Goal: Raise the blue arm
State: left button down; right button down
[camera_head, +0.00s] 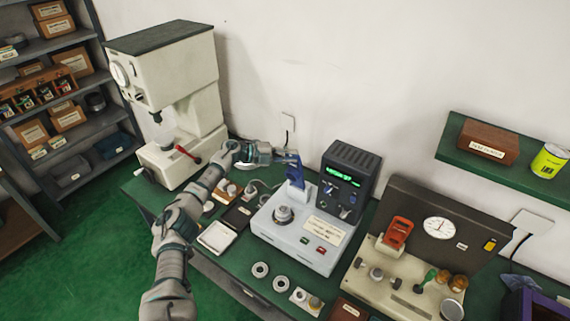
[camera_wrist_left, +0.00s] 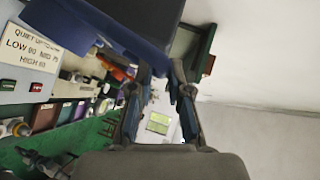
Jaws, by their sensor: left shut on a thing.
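The blue arm (camera_head: 295,172) stands on the light grey tester (camera_head: 290,238), in front of its dark display box (camera_head: 347,180). In the left wrist view the blue arm (camera_wrist_left: 108,30) fills the upper part of the picture. My left gripper (camera_head: 282,157) reaches in from the left at the top of the blue arm and is shut on it. In the left wrist view its fingertips (camera_wrist_left: 162,70) meet the arm's end. A metal ring seat (camera_head: 284,214) sits on the tester below the blue arm. My right gripper is not in view.
A cream press (camera_head: 178,95) with a red lever stands behind my left arm. Loose rings (camera_head: 260,269) lie in front of the tester. A gauge unit (camera_head: 440,229) stands at the right. A green wall shelf (camera_head: 480,163) hangs at the upper right.

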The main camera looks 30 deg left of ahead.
pick_arm(q)
jog(key=shift+w+d, duration=0.2)
jog(key=shift+d, duration=0.2)
dwell(0.3)
jog(key=c, duration=1.2)
grip_release()
jog(key=shift+w+r, duration=0.1)
jog(key=shift+w+d+f+g, duration=0.2)
jog(key=shift+w+f+g, duration=0.1)
jog(key=shift+w, duration=0.25)
jog(key=shift+w+d+r, duration=0.1)
jog(key=shift+w, duration=0.1)
jog(key=shift+s+r, duration=0.15)
jog(key=shift+s+a, duration=0.1)
jog(key=shift+a, duration=0.35)
